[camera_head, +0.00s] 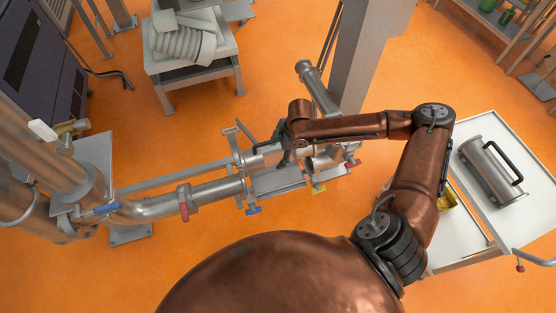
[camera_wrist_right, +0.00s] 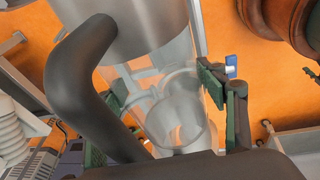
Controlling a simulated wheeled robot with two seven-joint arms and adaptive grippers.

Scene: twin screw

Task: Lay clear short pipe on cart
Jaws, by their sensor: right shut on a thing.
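The clear short pipe (camera_wrist_right: 172,100) shows see-through in the right wrist view, with a metal section above it and a black curved handle (camera_wrist_right: 92,95) in front. My right gripper (camera_head: 287,156) has green pads on either side of it and is shut on it. In the head view the gripper is at the gap in the pipe line, and the clear pipe is hard to make out there. The white cart (camera_head: 470,232) stands at the right, apart from the gripper. My left gripper is out of view.
A metal cylinder with a black handle (camera_head: 490,172) lies on the cart, with bare surface around it. A yellow item (camera_head: 446,201) is at the cart's left side. The metal pipe line (camera_head: 215,192) has coloured clamps. A grey post (camera_head: 362,60) rises behind.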

